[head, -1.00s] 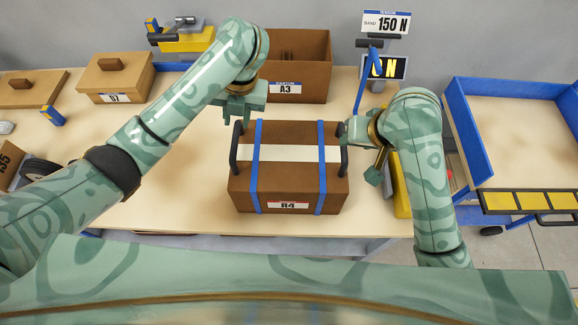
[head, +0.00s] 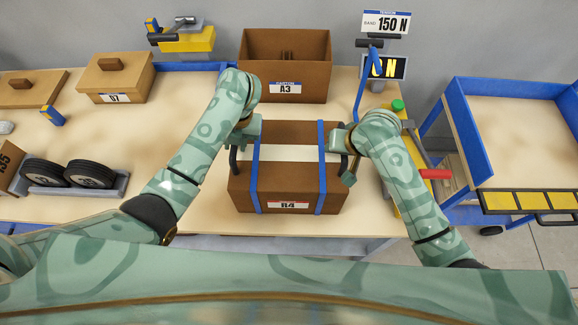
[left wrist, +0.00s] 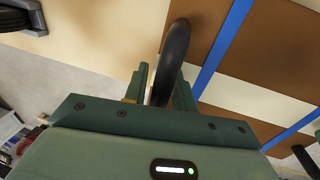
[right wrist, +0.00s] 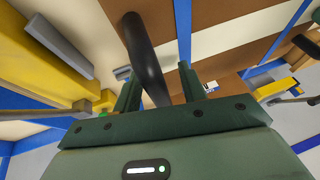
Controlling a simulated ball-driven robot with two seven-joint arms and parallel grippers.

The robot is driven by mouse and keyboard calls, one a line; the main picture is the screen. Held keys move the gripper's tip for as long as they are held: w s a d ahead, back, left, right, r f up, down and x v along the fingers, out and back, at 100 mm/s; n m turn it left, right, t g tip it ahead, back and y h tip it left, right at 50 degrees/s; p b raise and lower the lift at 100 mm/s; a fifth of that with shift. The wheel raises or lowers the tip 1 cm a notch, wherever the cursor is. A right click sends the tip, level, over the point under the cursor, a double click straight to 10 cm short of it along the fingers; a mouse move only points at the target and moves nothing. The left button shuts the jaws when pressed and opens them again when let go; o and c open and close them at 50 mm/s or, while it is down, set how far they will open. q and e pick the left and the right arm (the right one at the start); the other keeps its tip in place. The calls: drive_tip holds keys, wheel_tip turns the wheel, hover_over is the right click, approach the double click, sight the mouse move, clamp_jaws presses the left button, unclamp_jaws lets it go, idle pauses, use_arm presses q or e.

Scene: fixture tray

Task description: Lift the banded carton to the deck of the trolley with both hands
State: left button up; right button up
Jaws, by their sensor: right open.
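The banded carton (head: 288,184) is brown with a white stripe, two blue bands and an R4 label. It sits on the bench with a black handle at each side. My left gripper (head: 246,130) is at its left handle; in the left wrist view the fingers (left wrist: 161,85) close tightly about the black bar (left wrist: 175,50). My right gripper (head: 345,140) is at the right handle; in the right wrist view its open fingers (right wrist: 159,88) stand either side of that bar (right wrist: 144,50), with a gap. The trolley (head: 525,135), with blue walls and a pale deck, stands at the right.
An open carton A3 (head: 285,65) stands just behind. A lidded box (head: 115,78) and a rack of black wheels (head: 75,180) are at the left. The trolley deck is clear.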

use_arm(q)
drive_tip(key=c, duration=0.3)
use_arm(e)
drive_tip(key=c, duration=0.3)
use_arm(q)
clamp_jaws()
use_arm(e)
clamp_jaws()
idle(0.4)
use_arm(q)
drive_tip(key=shift+w+r, duration=0.3)
use_arm(e)
drive_tip(key=shift+w+a+r, duration=0.1)
drive_tip(key=shift+w+r, duration=0.15)
drive_tip(key=shift+r, duration=0.05)
